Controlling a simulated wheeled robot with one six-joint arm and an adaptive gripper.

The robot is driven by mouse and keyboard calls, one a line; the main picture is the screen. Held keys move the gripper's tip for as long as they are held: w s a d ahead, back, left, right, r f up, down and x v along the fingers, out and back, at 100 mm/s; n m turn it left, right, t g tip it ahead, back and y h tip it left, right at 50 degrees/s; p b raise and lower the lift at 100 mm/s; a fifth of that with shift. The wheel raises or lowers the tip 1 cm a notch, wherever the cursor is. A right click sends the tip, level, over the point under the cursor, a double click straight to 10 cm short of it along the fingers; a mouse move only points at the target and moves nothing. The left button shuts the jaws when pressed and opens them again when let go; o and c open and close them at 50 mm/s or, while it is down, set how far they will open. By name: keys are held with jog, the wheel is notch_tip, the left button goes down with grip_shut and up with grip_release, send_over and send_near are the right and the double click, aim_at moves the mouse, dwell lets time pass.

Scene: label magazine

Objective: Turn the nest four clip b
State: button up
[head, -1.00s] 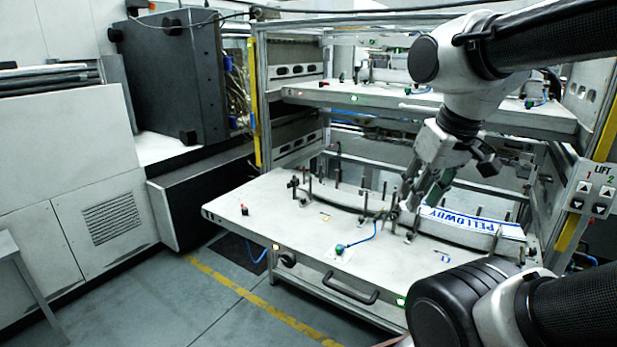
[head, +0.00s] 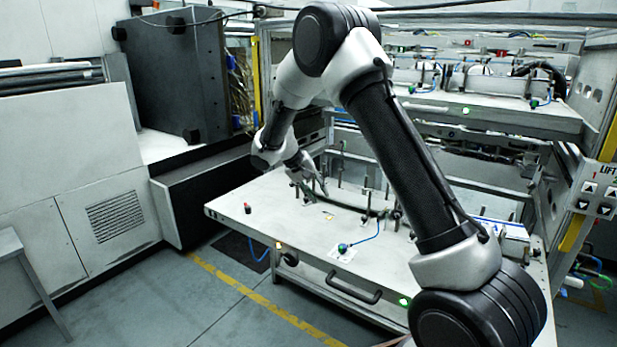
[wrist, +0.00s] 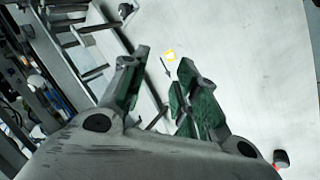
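My gripper (head: 312,184) is over the left part of the pulled-out grey shelf (head: 262,214), among the thin dark upright posts at its back left. In the wrist view my gripper (wrist: 163,68) has its two green-padded fingers apart, with nothing seen held between them. A slim dark pin (wrist: 165,66) shows in the gap between the fingertips; I cannot tell whether it is touched. Another dark rod (wrist: 158,118) lies lower, partly between the fingers. I cannot tell which of these small parts is clip b of nest four. The white label with blue edging (head: 500,228) is mostly hidden behind my arm.
A red-and-black knob (head: 247,207) stands on the shelf's left corner. A green knob with a blue hose (head: 343,247) is at the front middle. An upper shelf (head: 490,114) overhangs the back. A dark cabinet (head: 172,75) stands left.

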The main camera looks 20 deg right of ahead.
jog(key=w+a+r+m+t+h, duration=0.1)
jog(key=w+r+m+t, duration=0.1)
jog(key=w+m, duration=0.3)
jog(key=w+a+r+m+t, duration=0.2)
jog(key=w+m, duration=0.2)
jog(key=w, duration=0.4)
jog(key=x, duration=0.8)
jog(key=shift+s+d, duration=0.2)
jog(key=shift+s, duration=0.15)
jog(key=shift+f, duration=0.15)
grip_shut()
